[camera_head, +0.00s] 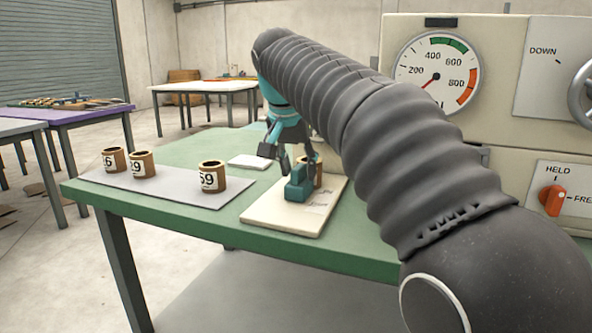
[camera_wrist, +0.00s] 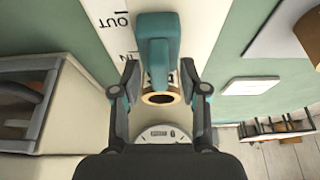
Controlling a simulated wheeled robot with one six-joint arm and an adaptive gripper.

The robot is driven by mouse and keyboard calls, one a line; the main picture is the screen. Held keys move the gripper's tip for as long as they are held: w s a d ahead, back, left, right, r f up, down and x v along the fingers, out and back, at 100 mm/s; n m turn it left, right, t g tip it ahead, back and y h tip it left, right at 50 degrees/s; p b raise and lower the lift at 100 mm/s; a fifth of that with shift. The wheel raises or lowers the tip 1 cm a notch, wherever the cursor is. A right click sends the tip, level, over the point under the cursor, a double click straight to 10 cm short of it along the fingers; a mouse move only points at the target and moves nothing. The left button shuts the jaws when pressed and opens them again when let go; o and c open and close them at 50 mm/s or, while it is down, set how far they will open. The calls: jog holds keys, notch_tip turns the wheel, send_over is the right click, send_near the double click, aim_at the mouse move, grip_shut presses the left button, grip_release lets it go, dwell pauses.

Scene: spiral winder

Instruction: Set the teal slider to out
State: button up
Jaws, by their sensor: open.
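The teal slider (camera_head: 297,186) stands on a cream plate (camera_head: 270,213) on the green table. In the wrist view the teal slider (camera_wrist: 157,45) lies between the two fingers, close to their tips; I cannot tell whether they touch it. The plate in that view (camera_wrist: 100,12) carries the printed words OUT and IN, upside down, left of the slider. My gripper (camera_head: 289,157) is open, pointing down just above and behind the slider. In the wrist view my gripper (camera_wrist: 160,68) has a finger on each side of it. Which label the slider lines up with is unclear.
A tan tube (camera_wrist: 160,97) stands right by the slider. Three numbered tubes, one of them here (camera_head: 212,176), stand on a grey mat (camera_head: 175,190) to the left. A white pad (camera_head: 249,162) lies behind. The machine panel with a gauge (camera_head: 437,73) and red knob (camera_head: 553,200) rises at right.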

jog(key=shift+f, duration=0.15)
grip_shut()
jog(key=s, duration=0.2)
jog(key=s+a, duration=0.2)
jog(key=s, duration=0.1)
jog(key=shift+s+b, duration=0.3)
jog(key=shift+b, duration=0.05)
grip_release()
jog(key=shift+s+a, duration=0.2)
jog(key=shift+w+d, duration=0.1)
